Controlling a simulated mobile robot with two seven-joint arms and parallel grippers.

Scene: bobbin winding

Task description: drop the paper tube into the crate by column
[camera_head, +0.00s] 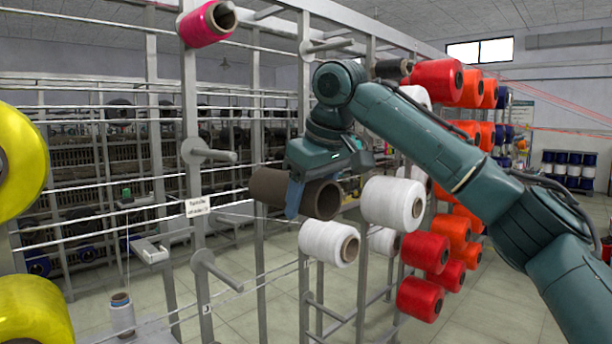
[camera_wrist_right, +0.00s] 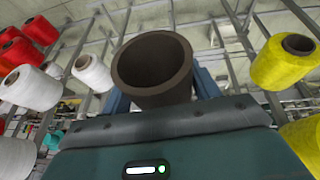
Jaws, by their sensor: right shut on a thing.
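The paper tube (camera_head: 268,187) is a dark brown hollow cylinder held crosswise in the air. My right gripper (camera_head: 296,196) is shut on it, with a blue finger across its near side. The right wrist view also shows the tube (camera_wrist_right: 150,86), its open end facing the camera and the blue fingers at its sides. The tube is in front of the creel frame, just left of a white yarn cone (camera_head: 392,203). My left gripper is not in view. I cannot make out a crate in either view.
A creel frame (camera_head: 191,120) with empty pegs (camera_head: 213,156) stands close on the left. Red cones (camera_head: 425,252) and orange cones hang at right. Large yellow cones (camera_head: 40,310) are near the left edge. A white cone (camera_head: 330,242) hangs below the tube. Pale floor (camera_head: 245,308) shows below.

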